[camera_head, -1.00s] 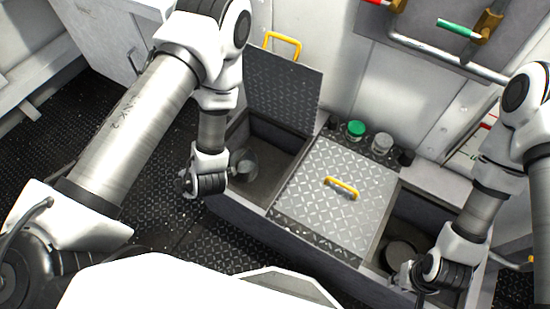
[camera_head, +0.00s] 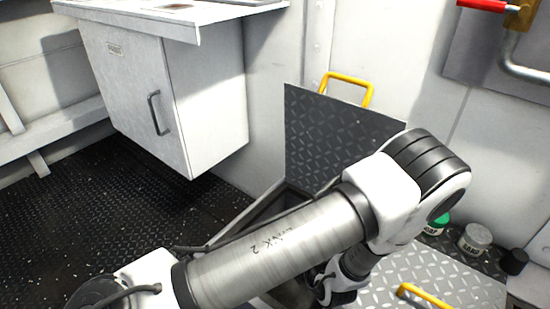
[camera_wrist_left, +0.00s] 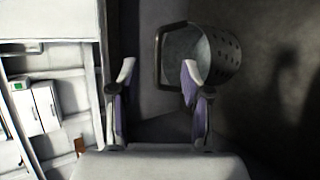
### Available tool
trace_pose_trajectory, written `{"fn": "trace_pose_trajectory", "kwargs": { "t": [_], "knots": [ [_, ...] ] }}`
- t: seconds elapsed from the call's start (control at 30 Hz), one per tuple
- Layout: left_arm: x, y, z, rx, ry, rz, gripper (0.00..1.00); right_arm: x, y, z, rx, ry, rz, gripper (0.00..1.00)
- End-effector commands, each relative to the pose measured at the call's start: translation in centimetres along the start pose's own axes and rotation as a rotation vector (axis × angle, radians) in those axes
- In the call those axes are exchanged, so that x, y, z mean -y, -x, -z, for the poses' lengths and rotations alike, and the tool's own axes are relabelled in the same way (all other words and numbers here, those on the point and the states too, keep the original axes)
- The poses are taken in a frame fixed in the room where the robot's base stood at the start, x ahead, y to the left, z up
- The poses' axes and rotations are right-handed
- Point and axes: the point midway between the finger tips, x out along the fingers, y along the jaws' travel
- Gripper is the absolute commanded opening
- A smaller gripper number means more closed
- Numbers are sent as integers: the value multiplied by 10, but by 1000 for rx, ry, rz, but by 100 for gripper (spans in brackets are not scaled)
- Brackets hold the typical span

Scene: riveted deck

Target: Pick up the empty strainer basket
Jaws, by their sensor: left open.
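The strainer basket (camera_wrist_left: 222,55) is a grey perforated cup with a dark bar handle (camera_wrist_left: 158,62). In the left wrist view it lies tilted or on its side against a dark wall. My left gripper (camera_wrist_left: 158,75) is open; the handle shows between its two fingers, and the right finger overlaps the basket's rim. Whether the fingers are level with the handle in depth I cannot tell. In the head view my left gripper (camera_head: 338,290) is low at the open compartment, partly hidden by my arm. The basket is hidden there. My right gripper is out of view.
A raised diamond-plate lid (camera_head: 335,135) with a yellow handle (camera_head: 347,88) stands behind the compartment. A closed lid (camera_head: 440,275) lies to the right, with jars (camera_head: 474,240) behind it. A white cabinet (camera_head: 165,95) hangs at left above open black floor.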

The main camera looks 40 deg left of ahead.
Motion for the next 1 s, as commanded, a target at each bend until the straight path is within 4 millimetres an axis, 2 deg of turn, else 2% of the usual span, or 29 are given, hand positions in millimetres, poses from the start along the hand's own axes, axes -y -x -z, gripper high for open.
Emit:
{"fn": "trace_pose_trajectory", "kwargs": {
  "t": [0.03, 0.23, 0.4, 0.5, 0.73, 0.87, 1.0],
  "knots": [
    [8, -10, 2, -1, 3, 0, 48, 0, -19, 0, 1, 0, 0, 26],
    [5, -26, 0, -2, 3, 3, 48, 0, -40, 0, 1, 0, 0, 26],
    [5, -57, -5, -4, 4, 4, 48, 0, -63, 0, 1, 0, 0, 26],
    [3, -68, -6, -2, 1, 4, 48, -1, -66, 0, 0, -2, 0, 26],
    [0, -68, -7, 1, -2, 2, 48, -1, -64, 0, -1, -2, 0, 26],
    [0, -68, -7, 0, -2, 2, 2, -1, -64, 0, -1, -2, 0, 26],
    [0, -68, -7, 0, -2, 3, 0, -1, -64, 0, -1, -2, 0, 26]
  ]
}}
